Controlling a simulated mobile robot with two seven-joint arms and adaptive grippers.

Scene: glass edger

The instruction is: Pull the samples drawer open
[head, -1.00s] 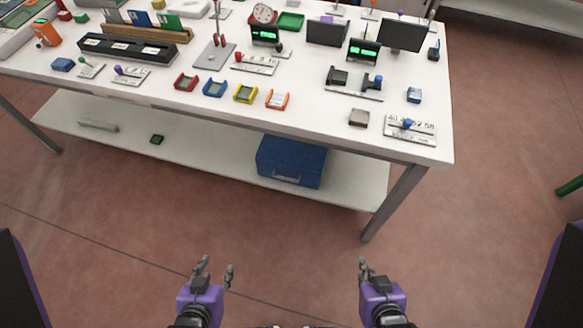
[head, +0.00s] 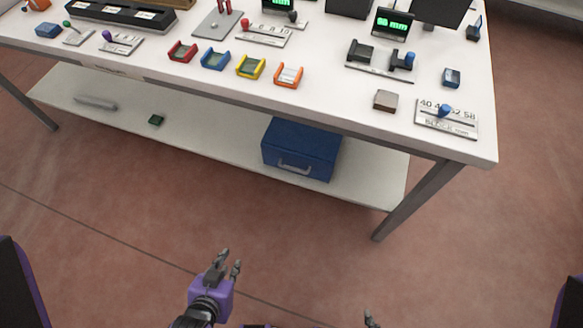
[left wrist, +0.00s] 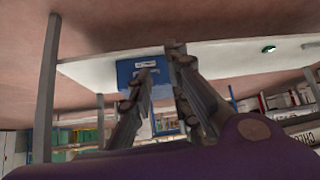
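A blue box-shaped unit (head: 302,146) with a silver handle (head: 294,166) on its front stands on the lower shelf. It appears closed, and I cannot tell for sure that it is the samples drawer. It also shows in the left wrist view (left wrist: 126,72), partly behind my fingers. My left gripper (head: 229,261) is open and empty over the floor, in front of the table and well short of the blue unit. In the left wrist view its two fingers (left wrist: 160,60) are spread. My right gripper (head: 371,319) shows only a fingertip at the bottom edge.
The white table (head: 340,113) has a front right leg (head: 420,200). Its lower shelf (head: 215,140) also holds a small green item (head: 156,120) and a grey bar (head: 96,103). Coloured trays and gauges stand on top. The floor in front is clear.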

